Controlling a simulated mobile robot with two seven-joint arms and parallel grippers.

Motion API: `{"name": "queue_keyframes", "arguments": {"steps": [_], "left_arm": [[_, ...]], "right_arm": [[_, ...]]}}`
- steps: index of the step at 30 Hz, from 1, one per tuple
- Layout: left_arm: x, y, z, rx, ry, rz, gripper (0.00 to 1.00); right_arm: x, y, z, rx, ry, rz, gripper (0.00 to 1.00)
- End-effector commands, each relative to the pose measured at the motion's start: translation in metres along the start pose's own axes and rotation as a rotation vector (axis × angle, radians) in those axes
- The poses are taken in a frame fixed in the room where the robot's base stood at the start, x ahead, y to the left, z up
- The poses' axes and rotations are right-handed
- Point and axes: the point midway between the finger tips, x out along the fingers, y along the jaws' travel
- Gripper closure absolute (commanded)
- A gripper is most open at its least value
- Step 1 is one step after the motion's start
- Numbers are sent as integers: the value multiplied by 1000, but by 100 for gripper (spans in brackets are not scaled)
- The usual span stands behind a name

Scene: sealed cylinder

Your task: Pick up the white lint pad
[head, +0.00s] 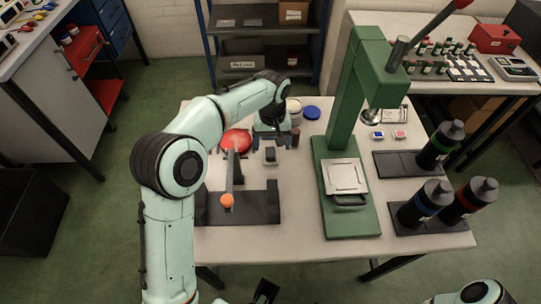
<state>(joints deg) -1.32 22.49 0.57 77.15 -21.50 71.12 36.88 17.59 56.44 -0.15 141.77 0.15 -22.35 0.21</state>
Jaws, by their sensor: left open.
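No pad that I can name for certain as the white lint pad shows; a pale square plate (345,176) lies on the base of the green press (341,110), and I cannot tell whether cloth is on it. My left gripper (272,142) is open, pointing down over the back middle of the table, just behind a small dark block with a grey top (270,156). It hides part of the tabletop there. Of my right arm only a pale link shows at the bottom right. A dark part (265,291) at the bottom edge may be my right gripper; its jaws are unclear.
The table (300,222) also holds a red dish (236,139), a dark stand with an orange knob (227,200), a white jar (294,108), a blue lid (312,113) and two small blue and pink pads (388,135). Black cylinders (470,199) stand at the right. The front middle is clear.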

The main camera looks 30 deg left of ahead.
Motion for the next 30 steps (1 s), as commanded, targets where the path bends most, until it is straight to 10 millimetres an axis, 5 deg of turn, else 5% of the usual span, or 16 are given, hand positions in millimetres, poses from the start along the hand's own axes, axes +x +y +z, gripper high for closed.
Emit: {"name": "queue_keyframes", "arguments": {"steps": [12, 21, 27, 30], "left_arm": [[50, -5, -2, 1, -1, 1, 17], [53, -5, -2, 1, 1, 1, 17], [53, -5, -2, 1, 1, 1, 77], [53, -5, -2, 1, 1, 1, 77]], "right_arm": [[6, 1, -3, -2, 10, -2, 57], [5, 0, -4, -2, 11, -3, 57], [5, 0, -4, -2, 11, -3, 57], [5, 0, -4, -2, 11, -3, 57]]}}
